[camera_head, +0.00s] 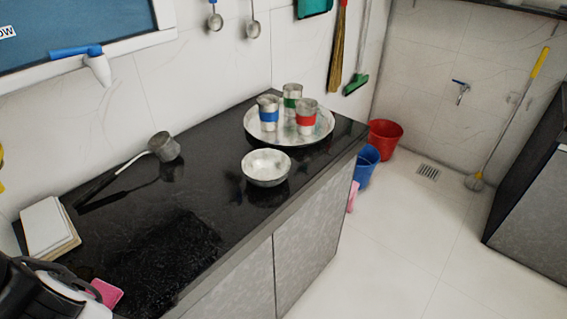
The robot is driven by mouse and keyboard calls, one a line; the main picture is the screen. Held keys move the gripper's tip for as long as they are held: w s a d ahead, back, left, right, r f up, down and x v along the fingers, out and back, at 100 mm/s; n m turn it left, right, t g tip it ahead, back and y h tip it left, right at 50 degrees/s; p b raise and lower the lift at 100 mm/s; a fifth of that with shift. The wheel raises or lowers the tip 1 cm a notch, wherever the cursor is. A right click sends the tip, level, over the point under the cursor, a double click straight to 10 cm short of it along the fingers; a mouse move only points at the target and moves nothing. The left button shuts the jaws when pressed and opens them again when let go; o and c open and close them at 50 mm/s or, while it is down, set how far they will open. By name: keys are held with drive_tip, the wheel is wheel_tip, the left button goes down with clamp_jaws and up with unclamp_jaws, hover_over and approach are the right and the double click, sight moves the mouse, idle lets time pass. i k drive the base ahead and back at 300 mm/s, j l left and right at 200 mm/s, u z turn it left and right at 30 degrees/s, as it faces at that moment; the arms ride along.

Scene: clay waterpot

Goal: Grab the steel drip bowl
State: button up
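A steel bowl (266,168) sits upright on the black countertop (225,195), near its front edge. It looks empty and stands apart from the round steel tray behind it. Part of my arm shows dark and white in the lower left corner, far to the left of the bowl. My gripper's fingertips cannot be made out in this view.
A round tray (257,137) holds steel cups with blue, green and red bands. A long-handled ladle (165,147), a white stack (46,226) and a pink item (106,292) lie to the left. Red (385,136) and blue (366,165) buckets stand on the floor.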

sight(265, 168)
drive_tip(key=i+l+u, duration=0.1)
drive_tip(key=l, duration=0.25)
drive_tip(key=i+l+u, duration=0.1)
drive_tip(key=l, duration=0.25)
drive_tip(key=i+l+u, duration=0.1)
drive_tip(key=i+l, duration=0.15)
drive_tip(key=l, duration=0.15)
drive_tip(key=i+l, duration=0.1)
drive_tip(key=l, duration=0.3)
drive_tip(key=i+u, duration=0.05)
